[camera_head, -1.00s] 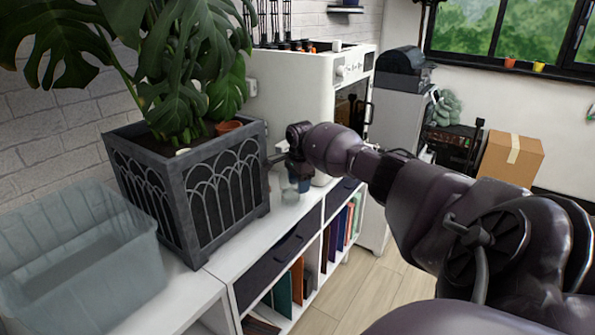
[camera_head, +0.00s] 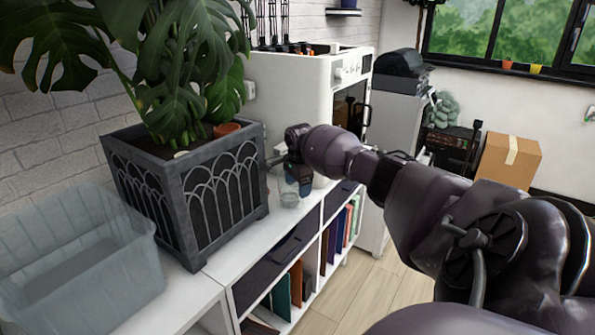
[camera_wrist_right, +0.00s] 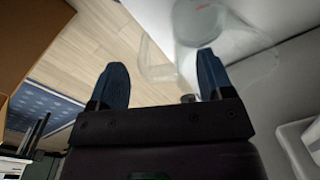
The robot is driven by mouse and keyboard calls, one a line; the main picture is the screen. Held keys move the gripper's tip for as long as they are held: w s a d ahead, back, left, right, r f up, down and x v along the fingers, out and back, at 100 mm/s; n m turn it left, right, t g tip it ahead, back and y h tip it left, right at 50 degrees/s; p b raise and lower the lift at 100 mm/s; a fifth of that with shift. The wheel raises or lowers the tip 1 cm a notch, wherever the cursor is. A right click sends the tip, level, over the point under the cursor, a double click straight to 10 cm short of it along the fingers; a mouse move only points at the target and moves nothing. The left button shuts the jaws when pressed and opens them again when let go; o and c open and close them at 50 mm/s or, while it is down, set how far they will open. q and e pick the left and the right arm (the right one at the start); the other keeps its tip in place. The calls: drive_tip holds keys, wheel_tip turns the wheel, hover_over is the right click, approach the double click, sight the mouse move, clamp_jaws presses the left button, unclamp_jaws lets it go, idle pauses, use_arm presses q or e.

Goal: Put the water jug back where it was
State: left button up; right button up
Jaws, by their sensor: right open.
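The water jug (camera_head: 288,197) is clear and small in the head view. It stands on the white cabinet top, just right of the planter. My right gripper (camera_head: 302,182) is directly above and beside it, partly covering it. In the right wrist view the clear jug (camera_wrist_right: 205,28) lies beyond the fingertips, and a transparent part of it shows between the fingers. My right gripper (camera_wrist_right: 162,75) is open, its two dark blue fingers spread apart. I cannot tell whether a finger touches the jug. My left gripper is not in view.
A grey planter (camera_head: 218,195) with a large leafy plant stands left of the jug. A clear plastic bin (camera_head: 75,265) is at the front left. A white machine (camera_head: 290,95) stands behind. The white cabinet top (camera_head: 235,262) has a bare strip in front of the planter.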

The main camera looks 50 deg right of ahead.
wheel_tip(320, 180, up, 12)
drive_tip(key=p, duration=0.2)
drive_tip(key=shift+s+p, duration=0.25)
drive_tip(key=shift+p, duration=0.05)
idle(0.4)
